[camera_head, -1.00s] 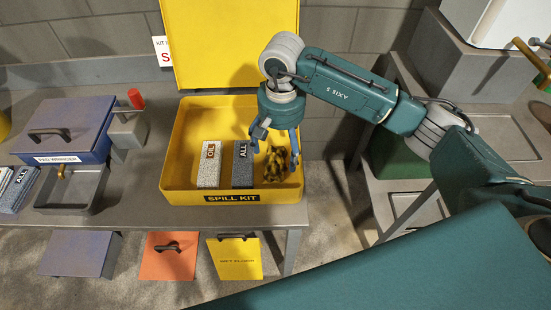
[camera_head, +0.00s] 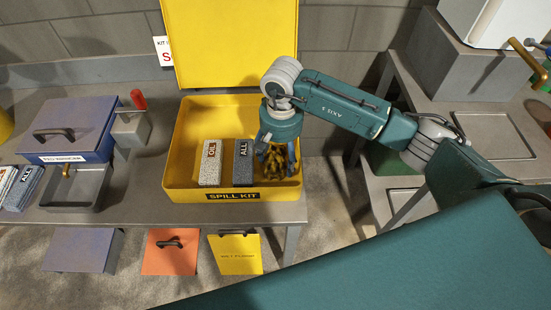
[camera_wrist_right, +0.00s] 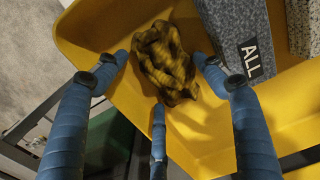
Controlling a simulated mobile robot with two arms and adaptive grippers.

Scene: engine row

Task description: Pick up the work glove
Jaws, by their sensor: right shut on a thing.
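The work glove (camera_head: 283,170) is a crumpled yellow and dark bundle in the right part of the open yellow spill kit box (camera_head: 232,195). My right gripper (camera_head: 275,158) reaches down into the box and is shut on the glove. In the right wrist view the blue fingers (camera_wrist_right: 160,76) sit around the glove (camera_wrist_right: 166,60), with the yellow box floor (camera_wrist_right: 205,122) around it. The fingers partly hide the glove in the head view. My left gripper is not in view.
An OIL block (camera_head: 211,163) and an ALL block (camera_head: 243,163) stand left of the glove inside the box. The raised yellow lid (camera_head: 232,45) is behind. A blue case (camera_head: 70,130) and a grey tray (camera_head: 75,190) lie left on the bench.

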